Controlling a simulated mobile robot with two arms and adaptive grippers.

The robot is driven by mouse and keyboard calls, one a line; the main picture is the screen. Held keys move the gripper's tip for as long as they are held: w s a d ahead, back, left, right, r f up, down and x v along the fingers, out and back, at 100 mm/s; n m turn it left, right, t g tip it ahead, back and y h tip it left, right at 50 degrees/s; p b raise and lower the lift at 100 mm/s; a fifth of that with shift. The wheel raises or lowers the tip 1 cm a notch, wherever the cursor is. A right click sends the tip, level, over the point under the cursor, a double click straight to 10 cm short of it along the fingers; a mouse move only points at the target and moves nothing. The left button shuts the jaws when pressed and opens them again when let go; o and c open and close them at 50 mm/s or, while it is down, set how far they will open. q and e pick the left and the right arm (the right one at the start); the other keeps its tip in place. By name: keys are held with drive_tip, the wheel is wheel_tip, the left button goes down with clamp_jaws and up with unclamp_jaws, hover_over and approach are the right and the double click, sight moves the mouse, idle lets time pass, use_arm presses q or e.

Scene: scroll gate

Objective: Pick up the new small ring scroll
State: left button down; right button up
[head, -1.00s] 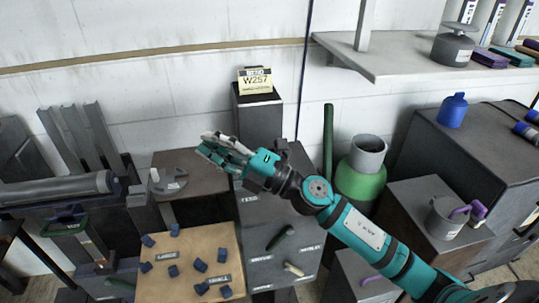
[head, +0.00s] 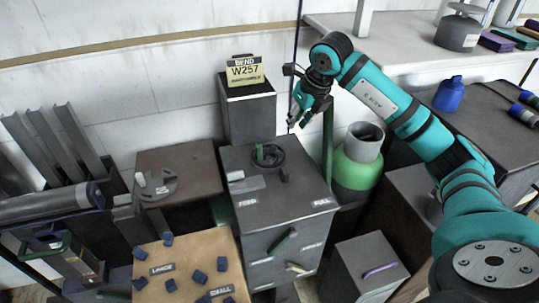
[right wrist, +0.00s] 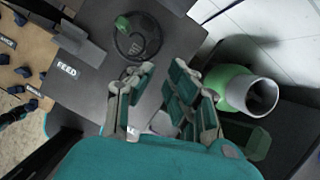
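A tan board (head: 180,252) at the lower left of the head view bears LARGE and SMALL labels and several small dark blue pieces. One blue piece (head: 222,264) lies near the SMALL label; I cannot tell which piece is the new small ring scroll. The board's edge also shows at the left of the right wrist view (right wrist: 38,58). My right gripper (head: 294,121) is raised beside the grey cabinet (head: 285,213), well right of the board. In the right wrist view my right gripper (right wrist: 163,82) has its fingers apart with nothing between them.
A round dark fixture with a green part (head: 264,155) sits on the cabinet top by the FEED label. A W257 sign (head: 244,71) stands on a grey column behind. A green cylinder (head: 358,168) stands right of the cabinet. A shelf (head: 405,43) runs along the right wall.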

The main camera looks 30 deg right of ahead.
drive_tip(key=p, duration=0.1)
approach(279, 151)
drive_tip(key=shift+w+d+f, duration=0.1)
drive_tip(key=shift+w+f, duration=0.1)
drive_tip(key=shift+f, duration=0.5)
drive_tip(key=p+x, duration=0.1)
drive_tip(key=x, duration=0.3)
drive_tip(key=shift+w, duration=0.1)
drive_tip(key=shift+w+f, duration=0.25)
drive_tip(key=shift+f, duration=0.3)
clamp_jaws()
drive_tip(key=shift+r, duration=0.1)
